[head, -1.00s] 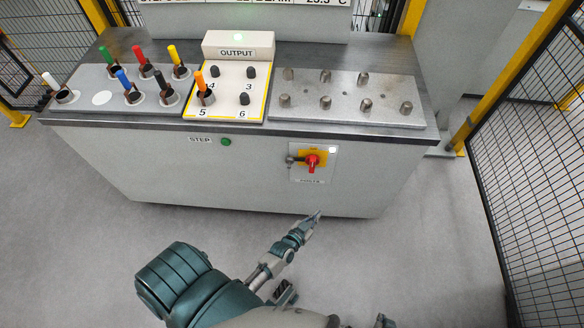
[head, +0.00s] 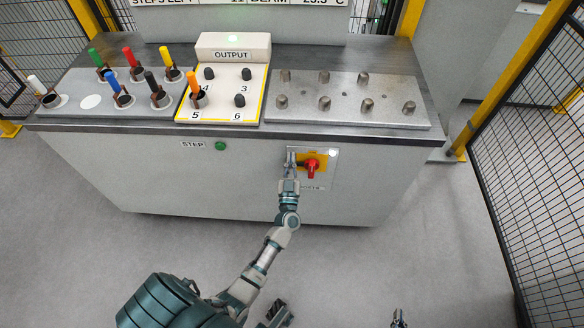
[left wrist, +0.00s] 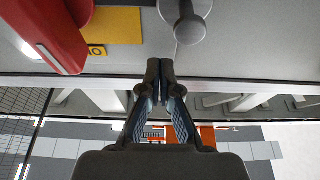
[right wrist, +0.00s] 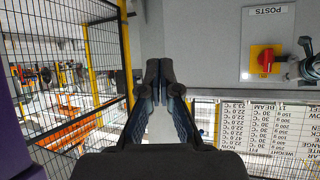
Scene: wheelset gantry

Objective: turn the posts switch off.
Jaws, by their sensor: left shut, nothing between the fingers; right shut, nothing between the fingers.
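The posts switch (head: 312,168) is a red handle on a yellow plate, on the cabinet's front. The right wrist view shows the red handle (right wrist: 266,60) near the POSTS label (right wrist: 269,11). A grey round-ended pin (left wrist: 190,28) stands beside the yellow plate (left wrist: 112,26). My left gripper (head: 290,166) is shut and empty, just left of the red handle in the head view. Its fingertips (left wrist: 160,66) appear just below the pin; contact cannot be told. My right gripper (head: 398,316) is shut and empty, low and away from the cabinet; its fingertips (right wrist: 160,66) touch nothing.
A green STEP button (head: 220,146) is left of the switch. On the cabinet top are several coloured-handled pegs, an OUTPUT box (head: 233,48) and a metal plate with studs (head: 345,100). Mesh fencing (head: 530,150) stands at the right. The floor in front is clear.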

